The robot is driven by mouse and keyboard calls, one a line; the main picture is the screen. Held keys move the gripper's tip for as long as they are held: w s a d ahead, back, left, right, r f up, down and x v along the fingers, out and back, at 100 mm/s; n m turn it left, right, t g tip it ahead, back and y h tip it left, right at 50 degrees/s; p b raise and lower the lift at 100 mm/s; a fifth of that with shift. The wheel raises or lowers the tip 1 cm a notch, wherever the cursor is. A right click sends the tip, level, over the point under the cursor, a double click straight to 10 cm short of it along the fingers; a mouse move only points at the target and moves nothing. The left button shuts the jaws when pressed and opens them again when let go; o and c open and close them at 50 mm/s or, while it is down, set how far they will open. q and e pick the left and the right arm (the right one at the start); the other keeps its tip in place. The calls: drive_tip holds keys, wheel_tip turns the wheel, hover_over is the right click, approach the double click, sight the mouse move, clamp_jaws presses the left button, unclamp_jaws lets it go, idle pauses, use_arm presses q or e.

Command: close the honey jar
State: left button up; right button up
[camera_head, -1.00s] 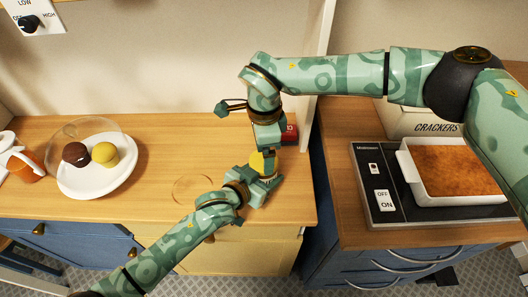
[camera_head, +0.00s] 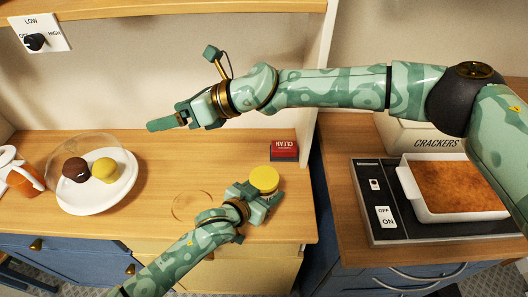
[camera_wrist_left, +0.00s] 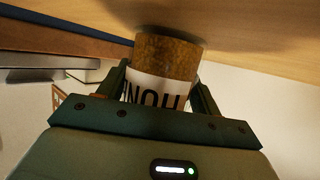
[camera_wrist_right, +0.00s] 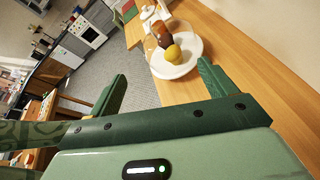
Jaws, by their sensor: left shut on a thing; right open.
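The honey jar, with a yellow lid (camera_head: 264,178) on its top, stands on the wooden counter near its right end. In the left wrist view the jar (camera_wrist_left: 165,75) shows brown contents and a white label with part of the word HONEY. My left gripper (camera_head: 262,193) is shut around the jar's body; its fingers lie on both sides of the label. My right gripper (camera_head: 160,125) is open and empty, raised above the counter to the left of and behind the jar. In the right wrist view its fingers (camera_wrist_right: 160,90) are apart with nothing between them.
A white plate (camera_head: 75,203) with a brown and a yellow ball-shaped item under a clear dome stands at left, beside an orange mug (camera_head: 22,178). A red CLEAN box (camera_head: 284,150) is behind the jar. A round mark lies on the counter. The counter's middle is clear.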

drive_tip(key=w+d+f+m+t+h, duration=0.2)
drive_tip(key=w+d+m+t+h, duration=0.5)
drive_tip(key=w+m, duration=0.55)
drive_tip(key=m+g+h, duration=0.5)
drive_tip(key=g+h, duration=0.2)
drive_tip(key=g, duration=0.1)
hover_over(264, 177)
drive_tip(key=f, duration=0.5)
drive_tip(key=w+f, duration=0.1)
drive_tip(key=f, duration=0.2)
drive_tip(key=shift+a+f, duration=0.1)
drive_tip(key=shift+s, duration=0.45)
drive_tip(key=shift+f, duration=4)
